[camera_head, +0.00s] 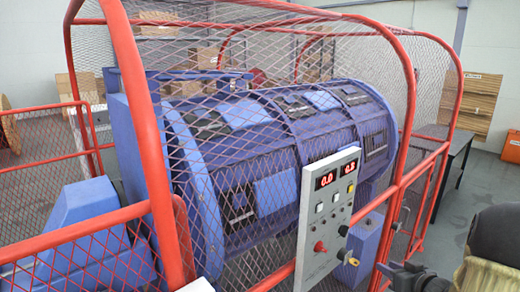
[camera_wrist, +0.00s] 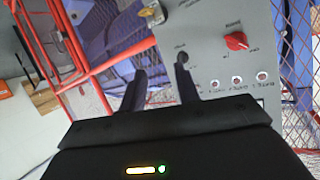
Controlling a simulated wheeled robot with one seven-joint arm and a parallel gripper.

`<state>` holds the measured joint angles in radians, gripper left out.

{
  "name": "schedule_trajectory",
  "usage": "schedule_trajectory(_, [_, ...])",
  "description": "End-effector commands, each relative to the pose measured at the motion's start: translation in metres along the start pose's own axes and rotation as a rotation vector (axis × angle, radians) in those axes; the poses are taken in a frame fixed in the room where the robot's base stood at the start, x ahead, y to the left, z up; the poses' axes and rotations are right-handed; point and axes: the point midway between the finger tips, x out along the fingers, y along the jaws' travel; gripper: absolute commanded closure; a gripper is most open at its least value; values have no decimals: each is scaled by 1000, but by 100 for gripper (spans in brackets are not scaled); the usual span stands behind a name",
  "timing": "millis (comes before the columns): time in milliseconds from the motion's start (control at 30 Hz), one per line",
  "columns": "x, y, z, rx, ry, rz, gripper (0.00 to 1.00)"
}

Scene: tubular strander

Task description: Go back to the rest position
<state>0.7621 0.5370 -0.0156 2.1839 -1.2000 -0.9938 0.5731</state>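My gripper (camera_head: 402,268) is at the bottom right of the head view, to the right of the grey control panel (camera_head: 312,268). In the wrist view, the two black fingers of my gripper (camera_wrist: 160,76) are spread apart with nothing between them. The control panel (camera_wrist: 262,62) fills the right of the wrist view, with a red rotary knob (camera_wrist: 236,41) and several small buttons below it. A small dark control (camera_wrist: 182,58) on the panel shows just beyond the right fingertip; I cannot tell whether they touch.
A red-framed mesh guard (camera_head: 408,75) encloses the blue strander drum (camera_head: 285,140). The panel's red displays (camera_head: 337,175) are lit. A dark table (camera_head: 458,150) and stacked wooden boards (camera_head: 476,105) stand at the back right. Grey floor is open at the right.

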Motion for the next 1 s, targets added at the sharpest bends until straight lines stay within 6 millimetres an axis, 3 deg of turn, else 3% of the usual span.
schedule_trajectory(167, [15, -38, -6, -56, -143, 165, 68])
schedule_trajectory(333, [6, -82, 8, -63, -315, 275, 68])
schedule_trajectory(467, [-13, -124, 27, -49, -469, 315, 68])
schedule_trajectory(700, [-72, -214, 78, 7, -783, 276, 68])
schedule_trajectory(800, [-94, -242, 93, 27, -878, 240, 68])
schedule_trajectory(1000, [-107, -255, 102, 43, -935, 217, 68])
